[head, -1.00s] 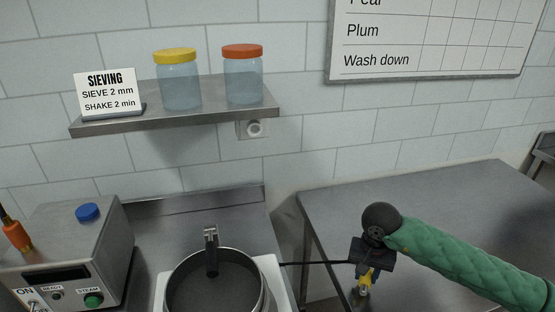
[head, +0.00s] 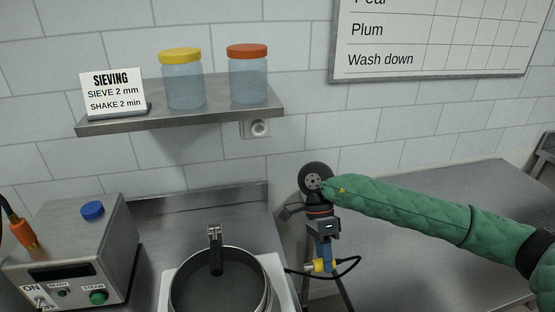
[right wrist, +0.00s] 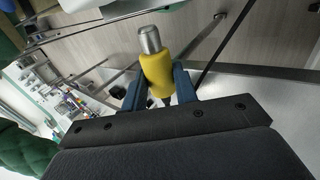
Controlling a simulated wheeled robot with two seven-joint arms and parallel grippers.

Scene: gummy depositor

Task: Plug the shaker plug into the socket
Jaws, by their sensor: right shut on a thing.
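The shaker plug, a yellow body with a metal tip, shows in the right wrist view (right wrist: 158,72). My right gripper (right wrist: 160,88) is shut on it, with its blue fingers on either side of the yellow body. In the head view my right gripper (head: 324,262) points down, with the yellow plug (head: 318,266) at its fingertips and a black cable looping beside it. The round, pale socket (head: 259,129) is on the tiled wall under the shelf, up and left of the gripper. The shaker (head: 169,291) is left of the gripper, with a dark round pan on its white base. My left gripper is out of view.
A metal shelf (head: 183,119) with two jars and a sieving sign is just above the socket. A steel control box (head: 85,245) with an orange connector stands at the left. A steel table (head: 440,220) at the right has a clear top.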

